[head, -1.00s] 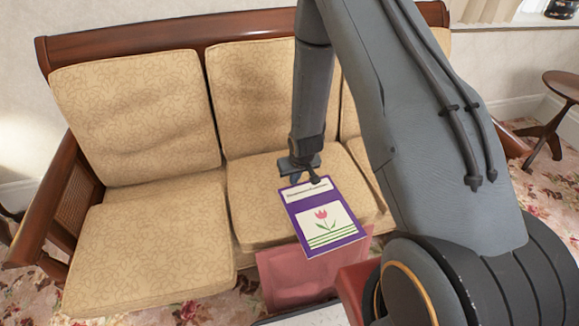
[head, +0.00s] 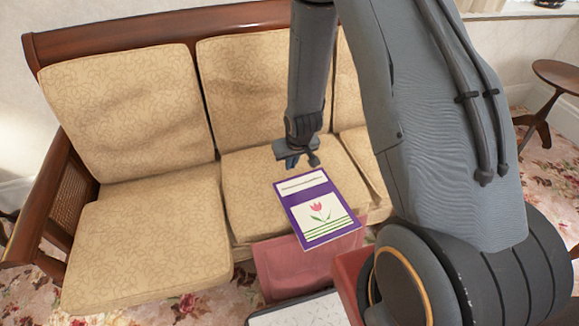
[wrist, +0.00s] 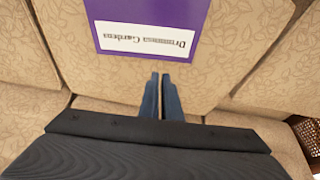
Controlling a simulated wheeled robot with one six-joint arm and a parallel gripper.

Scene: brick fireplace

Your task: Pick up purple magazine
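The purple magazine (head: 280,186) lies flat on the middle seat cushion (head: 250,200) of the sofa, its lower part reaching over the cushion's front edge. Its cover has a white title strip and a pink tulip on a white panel. In the wrist view the magazine (wrist: 204,18) shows at the top, with its title strip upside down. My gripper (head: 296,160) is above the cushion, just behind the magazine's top edge. In the wrist view the two blue fingers of my gripper (wrist: 161,76) are together, with only a thin gap, and hold nothing. They are apart from the magazine.
The sofa has a dark wooden frame (head: 150,32) and tan back cushions (head: 125,110). A reddish box-like shape (head: 290,268) is below the magazine, in front of the seat. A small round wooden table (head: 556,76) stands at the right. The left seat cushion (head: 150,235) is clear.

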